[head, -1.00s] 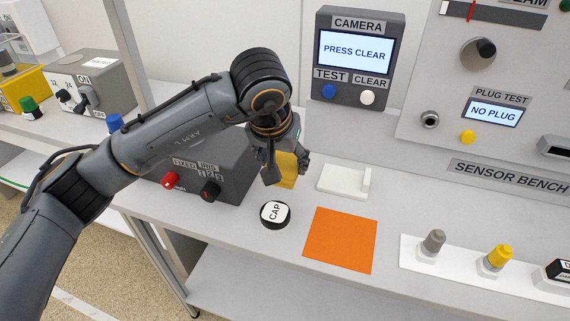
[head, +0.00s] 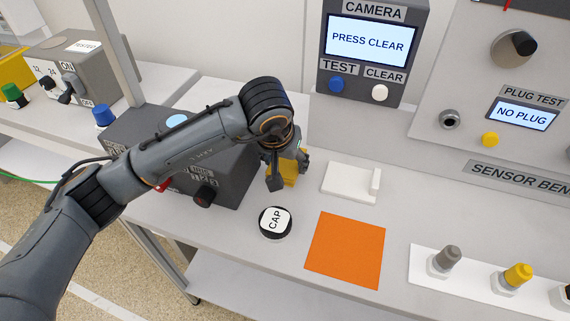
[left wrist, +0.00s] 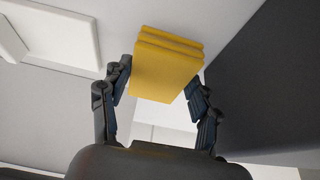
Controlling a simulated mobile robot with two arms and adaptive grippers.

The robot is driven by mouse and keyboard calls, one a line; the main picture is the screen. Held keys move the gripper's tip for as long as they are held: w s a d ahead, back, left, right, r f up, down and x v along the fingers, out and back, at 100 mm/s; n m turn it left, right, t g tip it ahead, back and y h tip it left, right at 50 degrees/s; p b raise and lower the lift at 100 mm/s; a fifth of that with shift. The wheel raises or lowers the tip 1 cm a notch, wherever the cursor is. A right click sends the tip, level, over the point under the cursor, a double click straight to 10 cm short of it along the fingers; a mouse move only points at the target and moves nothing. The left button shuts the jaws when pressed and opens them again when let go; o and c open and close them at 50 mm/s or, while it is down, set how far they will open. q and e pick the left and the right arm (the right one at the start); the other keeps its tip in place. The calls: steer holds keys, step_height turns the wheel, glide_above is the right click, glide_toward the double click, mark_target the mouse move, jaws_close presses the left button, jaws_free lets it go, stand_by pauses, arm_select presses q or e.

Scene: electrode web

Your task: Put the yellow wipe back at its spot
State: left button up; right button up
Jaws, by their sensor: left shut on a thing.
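The yellow wipe (head: 288,172) is a folded yellow block, partly hidden behind my left gripper (head: 288,178) in the head view. In the left wrist view the wipe (left wrist: 167,65) sits between both fingers of my left gripper (left wrist: 160,85), which is shut on it. The gripper is over the bench, between the dark grey box and the white holder. I cannot tell how high the wipe is above the bench. An orange square mat (head: 346,250) lies flat and bare on the bench, in front and to the right. My right gripper is out of view.
A black round piece with a white CAP label (head: 275,221) lies left of the orange mat. A white holder with a raised end (head: 350,184) stands behind the mat. A dark grey box (head: 228,170) is left of the gripper. The camera panel (head: 372,50) reads PRESS CLEAR.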

arm_select(q)
steer(key=shift+f, duration=1.1)
steer(key=o, duration=0.7)
steer(key=shift+o, duration=0.2)
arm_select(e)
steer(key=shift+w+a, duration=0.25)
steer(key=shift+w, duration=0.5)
